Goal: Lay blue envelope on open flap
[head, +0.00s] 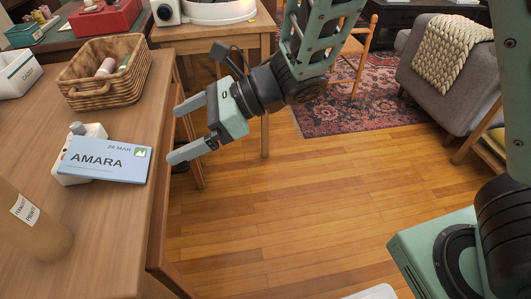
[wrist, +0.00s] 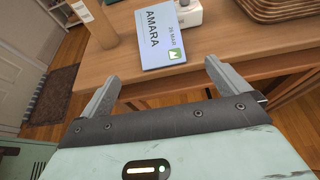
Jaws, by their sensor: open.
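The blue envelope (head: 108,161), marked AMARA and 26 MAR with a green stamp, is on the wooden table, partly over a small white object (head: 88,131). It also shows in the wrist view (wrist: 163,36), near the table edge, with the white object (wrist: 188,14) beside it. I cannot tell whether the envelope rests on the white object or just in front of it. My gripper (head: 177,133) is open and empty, to the right of the envelope near the table edge. Its open fingers (wrist: 160,76) point towards the envelope in the wrist view. I cannot clearly make out an open flap.
A wicker basket (head: 88,91) with small items stands behind the envelope. A labelled tan cylinder (head: 35,225) stands at the front left. A white box (head: 16,73) is at the far left. A second table (head: 195,40) stands behind.

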